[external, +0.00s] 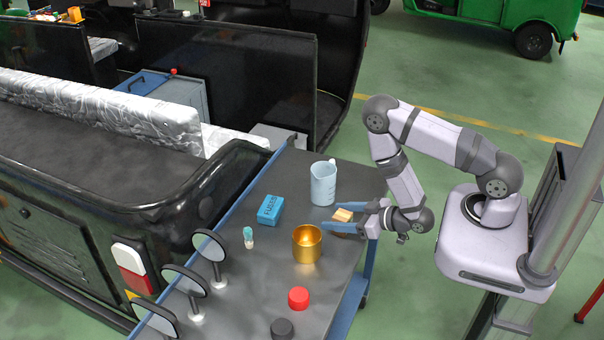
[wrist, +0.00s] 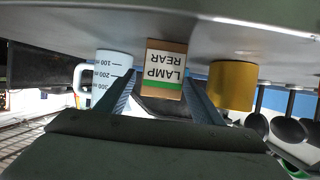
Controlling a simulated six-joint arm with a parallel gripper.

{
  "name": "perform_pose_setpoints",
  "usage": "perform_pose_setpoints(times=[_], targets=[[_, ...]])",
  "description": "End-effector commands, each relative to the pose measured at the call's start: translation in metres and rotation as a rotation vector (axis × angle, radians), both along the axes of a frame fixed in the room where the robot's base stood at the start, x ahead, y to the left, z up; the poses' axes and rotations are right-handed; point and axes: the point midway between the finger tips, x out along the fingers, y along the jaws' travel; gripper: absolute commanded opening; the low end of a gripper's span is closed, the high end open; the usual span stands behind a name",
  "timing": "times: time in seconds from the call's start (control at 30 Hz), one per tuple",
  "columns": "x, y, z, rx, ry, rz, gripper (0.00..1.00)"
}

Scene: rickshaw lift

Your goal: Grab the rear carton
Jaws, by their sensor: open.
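The rear carton (external: 343,214) is a small brown box on the dark table, near its right edge. In the wrist view the carton (wrist: 165,66) has a white label reading "LAMP REAR", upside down, and a green band. My gripper (external: 341,216) is open, low over the table, with a finger on either side of the carton. In the wrist view my gripper (wrist: 162,84) has its fingertips at the carton's two sides. I cannot tell whether either finger touches it.
A measuring jug (external: 323,184) and a gold cup (external: 307,246) stand close on either side of my gripper. A blue fuses box (external: 270,210), a small bottle (external: 248,239), a red cap (external: 299,298), a dark cap (external: 282,328) and several round mirrors (external: 184,281) are further off.

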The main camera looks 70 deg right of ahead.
Motion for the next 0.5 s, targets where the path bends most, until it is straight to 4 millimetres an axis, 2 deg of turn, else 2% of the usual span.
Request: perform_pose_setpoints(times=[0.2,0.5], targets=[[0.021,-0.002,-0.007,0.000,-0.001,0.000,0.61],[0.032,-0.004,-0.013,0.000,0.000,0.000,0.61]])
